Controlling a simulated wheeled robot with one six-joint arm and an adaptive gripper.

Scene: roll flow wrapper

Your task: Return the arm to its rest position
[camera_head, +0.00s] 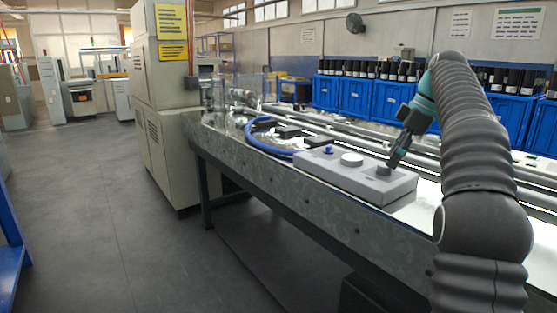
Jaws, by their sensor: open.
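My arm (467,130) rises at the right of the head view in a dark ribbed sleeve and bends over at the top toward the machine. My gripper (388,169) points down at the right end of a grey control box (345,176). It is open, with its tips at or just above a dark round knob (384,171) on the box. Whether the tips touch the knob cannot be told. The box also carries a white round button (352,159) and a small blue knob (329,149).
The box sits on a long metal machine bed (275,177) with rails behind it. A blue hose (262,143) curves left of the box. A tall beige cabinet (165,100) stands at left. The floor (100,220) at left is clear.

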